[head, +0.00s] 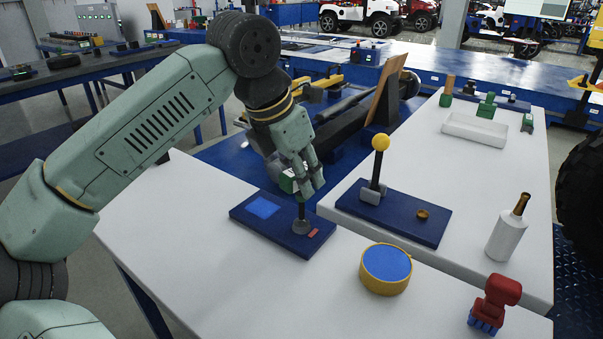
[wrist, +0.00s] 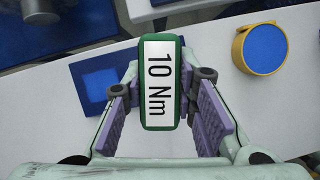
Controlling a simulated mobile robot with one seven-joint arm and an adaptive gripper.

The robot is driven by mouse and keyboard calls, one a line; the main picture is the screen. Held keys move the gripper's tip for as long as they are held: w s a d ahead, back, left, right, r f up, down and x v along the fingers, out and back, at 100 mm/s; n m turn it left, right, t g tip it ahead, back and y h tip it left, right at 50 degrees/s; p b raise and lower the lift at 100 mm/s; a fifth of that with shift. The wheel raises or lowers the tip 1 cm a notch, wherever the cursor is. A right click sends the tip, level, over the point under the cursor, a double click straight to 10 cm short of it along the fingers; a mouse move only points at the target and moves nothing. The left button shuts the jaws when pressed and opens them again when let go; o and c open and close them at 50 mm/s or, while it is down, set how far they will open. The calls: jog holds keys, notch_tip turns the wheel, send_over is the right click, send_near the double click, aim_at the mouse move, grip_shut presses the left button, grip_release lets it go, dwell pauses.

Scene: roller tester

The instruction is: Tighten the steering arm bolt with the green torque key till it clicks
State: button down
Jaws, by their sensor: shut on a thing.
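My gripper (head: 305,178) is shut on the green torque key (head: 288,183), above the small blue plate. In the wrist view the key (wrist: 159,80) shows a green body with a white "10 Nm" label, between the purple pads of my gripper (wrist: 162,120). In the head view its dark shaft points down to a round grey piece (head: 302,227) on the blue plate (head: 268,232), probably the steering arm bolt. The shaft seems to meet this piece, but I cannot tell whether it is seated. The plate also bears a bright blue square (head: 262,208) and a small red mark (head: 314,232).
A lever with a yellow knob (head: 380,143) stands on another blue board (head: 400,222) to the right. A yellow-rimmed blue drum (head: 386,270), a white bottle (head: 507,232) and a red-and-blue object (head: 495,302) stand nearby. A white tray (head: 474,130) lies farther back.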

jog(key=shift+f+b, duration=0.7)
jog(key=shift+f, duration=0.25)
dwell(0.3)
jog(key=m+p, duration=0.1)
jog(key=m, duration=0.1)
jog(key=shift+r+m+g+h+p, duration=0.1)
jog(key=shift+m+g+h+p, duration=0.2)
jog(key=shift+m+g, duration=0.1)
jog(key=shift+m+g+p, duration=0.4)
jog(key=shift+m, duration=0.7)
jog(key=m+g+p, duration=0.1)
jog(key=m+p, duration=0.1)
jog(key=m, duration=0.1)
jog(key=shift+m, duration=0.3)
jog(key=shift+m+g, duration=0.4)
jog(key=shift+m, duration=0.4)
